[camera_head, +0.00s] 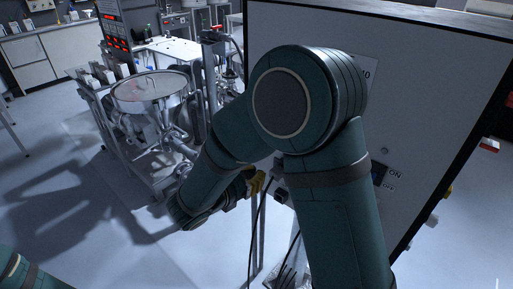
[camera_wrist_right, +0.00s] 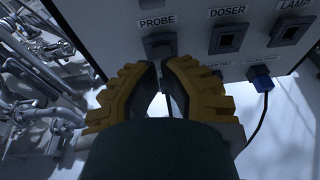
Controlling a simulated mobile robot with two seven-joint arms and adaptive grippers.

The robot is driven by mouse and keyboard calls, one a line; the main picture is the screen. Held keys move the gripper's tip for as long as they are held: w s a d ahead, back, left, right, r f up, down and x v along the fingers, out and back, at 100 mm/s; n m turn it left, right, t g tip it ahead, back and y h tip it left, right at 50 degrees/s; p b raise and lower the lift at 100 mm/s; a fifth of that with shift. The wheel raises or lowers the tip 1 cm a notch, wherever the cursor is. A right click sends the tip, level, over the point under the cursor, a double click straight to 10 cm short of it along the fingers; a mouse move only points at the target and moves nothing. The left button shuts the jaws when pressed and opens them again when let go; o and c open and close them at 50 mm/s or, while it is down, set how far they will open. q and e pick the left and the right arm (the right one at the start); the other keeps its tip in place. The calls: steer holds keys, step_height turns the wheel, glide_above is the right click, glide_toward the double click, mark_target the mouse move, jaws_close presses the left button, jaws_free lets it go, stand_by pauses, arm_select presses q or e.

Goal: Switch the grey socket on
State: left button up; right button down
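A light panel (camera_wrist_right: 195,12) fills the top of the right wrist view. It carries dark square switches in grey frames: one under PROBE (camera_wrist_right: 160,46), one under DOSER (camera_wrist_right: 228,38) and one under LAMP (camera_wrist_right: 291,30). I cannot tell the grey socket for certain; my fingers hide part of the lower panel. My right gripper (camera_wrist_right: 158,68) has yellow fingers, partly open with a narrow empty gap, just below the PROBE switch. Contact cannot be told. In the head view it (camera_head: 256,182) is mostly behind my arm. My left gripper is not in view.
The large cabinet (camera_head: 440,95) fills the right of the head view, with an ON label (camera_head: 394,175) on its face. Dark cables (camera_head: 254,235) hang below. A metal frame with a round vessel (camera_head: 150,88) stands left.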

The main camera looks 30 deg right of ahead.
steer(key=shift+w+a+r+t, duration=0.15)
steer(key=shift+w+r+t, duration=0.1)
steer(key=shift+r, duration=0.2)
steer(key=shift+w+a+r+t, duration=0.15)
steer(key=shift+w+r, duration=0.05)
steer(key=shift+r, duration=0.2)
steer(key=shift+d, duration=0.1)
steer(key=x, duration=1)
steer(key=shift+r, duration=0.15)
